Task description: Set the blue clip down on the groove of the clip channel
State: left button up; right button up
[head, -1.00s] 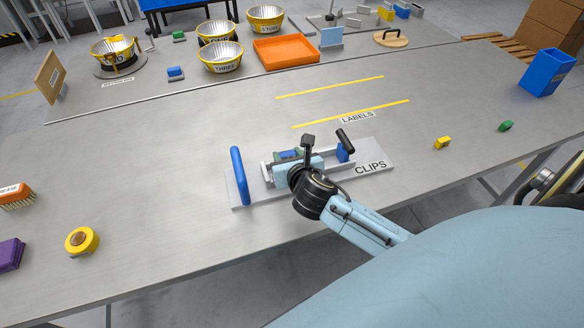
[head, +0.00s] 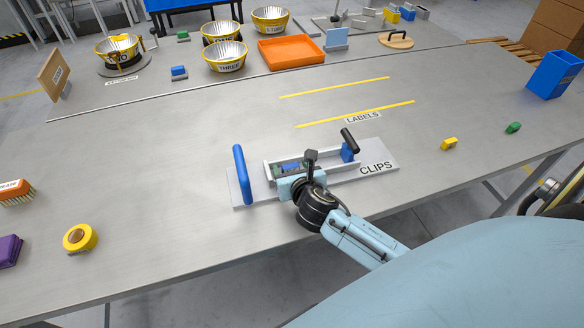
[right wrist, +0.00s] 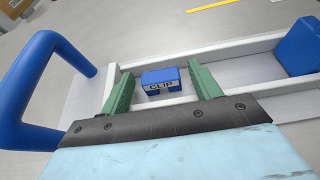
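The blue clip (right wrist: 160,80), lettered CLIP, sits upright in the groove of the clip channel (right wrist: 240,50), between its pale rails. It also shows small in the head view (head: 291,166), partly hidden by my gripper. My right gripper (right wrist: 160,73) is over the channel with its green fingers on either side of the clip. Gaps show between the clip and both fingers, so the gripper is open. In the head view the right gripper (head: 293,169) is at the left part of the channel. My left gripper is not in view.
A blue upright handle (head: 242,175) stands left of the channel, close to the right gripper. A blue block (head: 348,151) with a black lever (head: 349,139) is at its right end. Yellow (head: 449,143) and green (head: 513,127) clips lie farther right.

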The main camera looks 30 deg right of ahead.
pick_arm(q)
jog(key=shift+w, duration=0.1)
pick_arm(e)
jog(key=shift+r, duration=0.2)
jog(key=p+v, duration=0.2)
jog(key=v, duration=0.8)
jog(key=shift+s+a+r, duration=0.1)
jog(key=shift+s+r, duration=0.05)
jog(key=shift+s, duration=0.2)
jog(key=shift+s+a+r, duration=0.1)
jog(key=shift+s, duration=0.2)
jog(key=shift+s+a+r, duration=0.1)
jog(key=shift+s, duration=0.15)
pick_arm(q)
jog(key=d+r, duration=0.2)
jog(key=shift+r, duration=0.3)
